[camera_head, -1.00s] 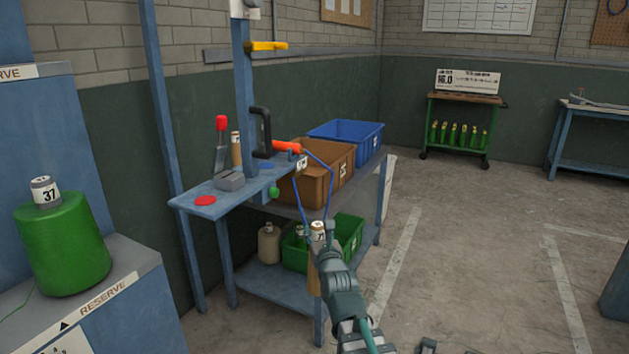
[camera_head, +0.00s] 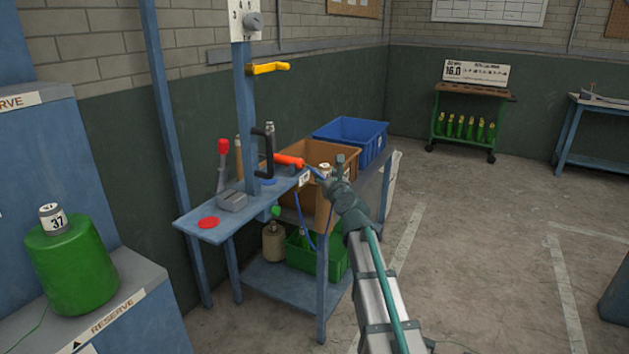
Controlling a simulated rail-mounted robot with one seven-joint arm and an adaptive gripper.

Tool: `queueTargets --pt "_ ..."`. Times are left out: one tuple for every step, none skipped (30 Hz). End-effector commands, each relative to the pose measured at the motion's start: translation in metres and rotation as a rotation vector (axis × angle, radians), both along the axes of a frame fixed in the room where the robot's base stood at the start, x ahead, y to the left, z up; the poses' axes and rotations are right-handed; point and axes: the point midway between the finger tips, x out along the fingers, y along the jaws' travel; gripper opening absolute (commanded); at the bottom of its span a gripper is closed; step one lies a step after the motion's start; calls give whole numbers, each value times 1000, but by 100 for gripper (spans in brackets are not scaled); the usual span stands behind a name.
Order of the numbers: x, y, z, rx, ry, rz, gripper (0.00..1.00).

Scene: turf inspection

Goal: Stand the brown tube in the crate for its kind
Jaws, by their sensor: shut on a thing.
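The brown tube (camera_head: 324,172) is upright, with its pale capped top showing in front of the brown crate (camera_head: 290,150). Its lower body blends with the crate's colour, so I cannot tell whether it is inside the crate or in front of it. My gripper (camera_head: 334,172) is shut on the tube near its top; the fingers are small and partly hidden. A blue crate (camera_head: 372,146) stands behind the brown one on the bench. A green crate (camera_head: 331,262) sits on the shelf below.
A blue bench (camera_head: 215,232) carries a red-knobbed lever (camera_head: 223,155), a black handle (camera_head: 265,155) and an orange handle (camera_head: 289,160). A blue cord hangs by the bench's front. A tan jug (camera_head: 273,243) stands on the lower shelf.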

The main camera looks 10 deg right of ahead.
Motion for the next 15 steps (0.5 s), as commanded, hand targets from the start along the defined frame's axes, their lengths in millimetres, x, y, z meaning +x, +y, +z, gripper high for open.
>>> queueTargets --pt "19 -2 27 1 -2 15 10" --pt "26 -2 37 -1 -3 26 10" --pt "36 -2 50 0 -3 42 10" --pt "42 -3 60 -1 -3 52 10" --pt "49 -3 70 0 -2 64 10" --pt "57 -3 83 -1 -3 77 10" --pt "63 -4 93 -1 -3 88 10" --pt "68 -4 102 -1 -3 97 10" --pt "75 -5 113 -1 -2 110 10" --pt "80 -6 121 -1 -1 119 10" --pt "85 -6 130 0 -2 128 10" --pt "96 -6 139 0 -1 143 10" --pt "106 -6 143 1 0 156 10" --pt "116 -5 143 1 2 171 10" --pt "130 -4 142 2 2 189 10"
